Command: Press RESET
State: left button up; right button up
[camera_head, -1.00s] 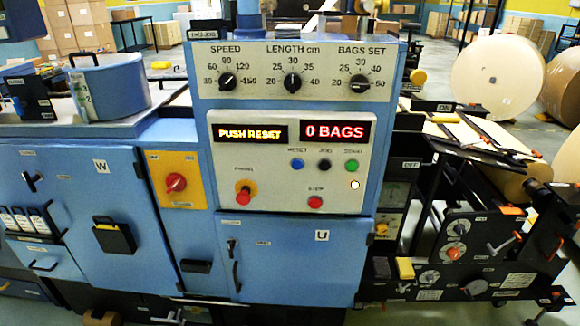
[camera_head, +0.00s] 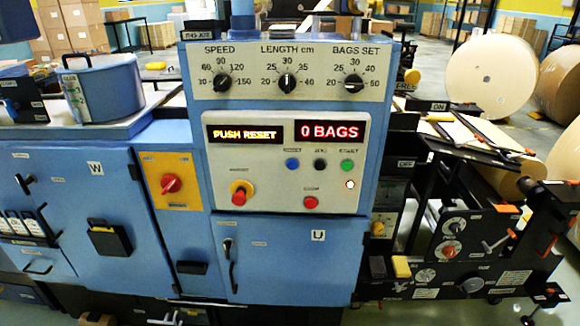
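The blue RESET button (camera_head: 292,164) is on the pale control panel (camera_head: 265,195), left of a black button (camera_head: 320,165) and a green button (camera_head: 348,166). The left display (camera_head: 245,133) reads "PUSH RESET". The right display (camera_head: 329,132) reads "0 BAGS". A red button on a yellow base (camera_head: 239,195) sits lower left, and a red STOP button (camera_head: 311,202) sits lower middle. Neither of my grippers is in view.
Three dials, SPEED (camera_head: 222,83), LENGTH (camera_head: 287,83) and BAGS SET (camera_head: 353,83), sit above the panel. A yellow plate with a red knob (camera_head: 171,183) is to the left. Paper rolls (camera_head: 490,76) stand at the right. The space before the panel looks clear.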

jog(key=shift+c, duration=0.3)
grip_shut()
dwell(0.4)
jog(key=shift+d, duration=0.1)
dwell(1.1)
